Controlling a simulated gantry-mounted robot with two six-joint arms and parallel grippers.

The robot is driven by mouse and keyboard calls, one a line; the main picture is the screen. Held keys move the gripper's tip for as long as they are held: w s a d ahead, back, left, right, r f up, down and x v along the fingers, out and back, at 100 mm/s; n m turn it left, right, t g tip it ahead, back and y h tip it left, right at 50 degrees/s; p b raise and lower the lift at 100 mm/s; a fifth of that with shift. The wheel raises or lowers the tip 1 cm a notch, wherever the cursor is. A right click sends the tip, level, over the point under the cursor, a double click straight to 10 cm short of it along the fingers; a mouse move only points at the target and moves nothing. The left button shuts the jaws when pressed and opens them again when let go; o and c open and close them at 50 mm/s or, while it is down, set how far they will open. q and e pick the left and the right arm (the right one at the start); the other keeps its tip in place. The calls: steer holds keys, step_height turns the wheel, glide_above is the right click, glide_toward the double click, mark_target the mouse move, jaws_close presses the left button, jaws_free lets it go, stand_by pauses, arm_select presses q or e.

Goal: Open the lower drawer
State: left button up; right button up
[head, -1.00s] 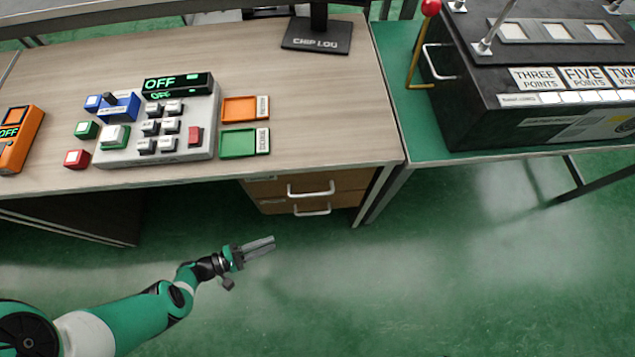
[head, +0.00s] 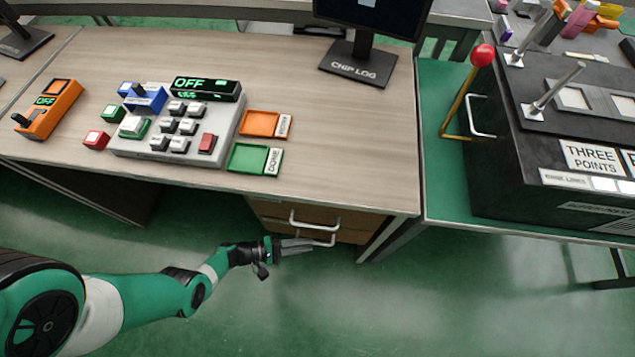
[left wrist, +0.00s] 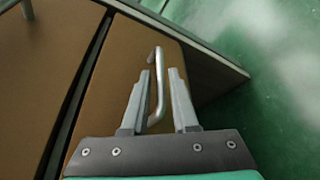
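Two brown drawers with white handles sit under the desk's right side; both look closed. In the left wrist view the lower drawer (left wrist: 112,85) fills the middle, with a dark gap between it and the upper drawer (left wrist: 35,75). The lower drawer's handle (left wrist: 158,85) lies between the two grey fingers of my left gripper (left wrist: 156,82); whether a finger touches it I cannot tell. In the head view my left gripper (head: 312,244) is at the lower handle, below the upper handle (head: 312,221), and partly covers it. Its fingers are open. My right gripper is not in view.
The desk top (head: 340,150) overhangs the drawers, and a desk leg (head: 385,238) stands just right of them. A black machine (head: 540,150) stands on the green table at right. The green floor (head: 430,310) in front of the drawers is clear.

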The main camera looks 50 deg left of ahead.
mark_target(318, 243)
arm_select(q)
steer(key=b+x, duration=0.1)
steer(key=x, duration=0.3)
steer(key=shift+w+d, duration=0.1)
steer(key=shift+w, duration=0.2)
jaws_close()
stand_by(1.1)
